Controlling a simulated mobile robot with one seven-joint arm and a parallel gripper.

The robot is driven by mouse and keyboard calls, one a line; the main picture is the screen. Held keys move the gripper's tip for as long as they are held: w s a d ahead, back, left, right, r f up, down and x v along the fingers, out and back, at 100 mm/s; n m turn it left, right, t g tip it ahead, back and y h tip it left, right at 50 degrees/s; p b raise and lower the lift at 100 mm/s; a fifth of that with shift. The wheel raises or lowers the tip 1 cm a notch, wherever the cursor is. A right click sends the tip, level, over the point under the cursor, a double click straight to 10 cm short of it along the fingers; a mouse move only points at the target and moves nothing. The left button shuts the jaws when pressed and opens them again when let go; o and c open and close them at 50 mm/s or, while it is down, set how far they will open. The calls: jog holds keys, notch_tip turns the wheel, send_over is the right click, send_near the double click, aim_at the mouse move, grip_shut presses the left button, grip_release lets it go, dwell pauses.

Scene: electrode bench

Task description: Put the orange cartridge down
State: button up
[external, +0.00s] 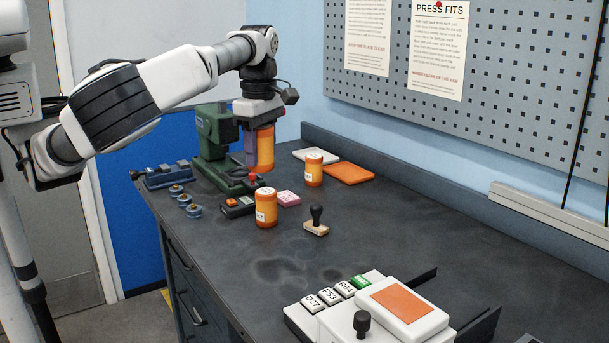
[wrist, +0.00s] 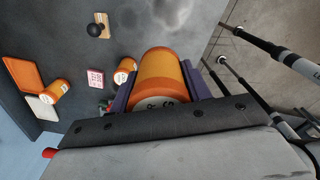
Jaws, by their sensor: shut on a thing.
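My gripper (external: 257,147) is shut on an orange cartridge (external: 266,150) and holds it upright above the far left part of the bench, in front of the green press (external: 209,133). In the wrist view the held orange cartridge (wrist: 163,76) sits between the two purple fingers of my gripper (wrist: 159,84), with its pale labelled end toward the palm. Two other orange cartridges stand on the bench: one nearer (external: 266,208) and one farther back (external: 314,170). They also show in the wrist view, beside the held one.
A wooden-based stamp (external: 316,222), a pink block (external: 289,199), an orange tray (external: 349,173) and a white tray (external: 303,155) lie around the cartridges. Blue clamps stand at the left edge. A white keyed device (external: 400,311) is at the front. The middle bench (external: 370,235) is clear.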

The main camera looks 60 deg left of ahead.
jog(key=w+a+r+b, duration=0.15)
jog(key=w+a, duration=0.35)
jog(key=w, duration=0.7)
jog(key=w+a+r+b, duration=0.1)
jog(key=w+a+b, duration=0.3)
jog(key=w, duration=0.9)
jog(key=w+a+f, duration=0.2)
jog(key=a+f, duration=0.1)
jog(key=a, duration=0.2)
notch_tip(320, 180, down, 15)
jog(key=p, duration=0.3)
jog(key=shift+w, duration=0.1)
jog(key=shift+f+p, duration=0.75)
jog(key=shift+f, duration=1.5)
jog(key=shift+f, duration=0.1)
jog(key=o, duration=1.1)
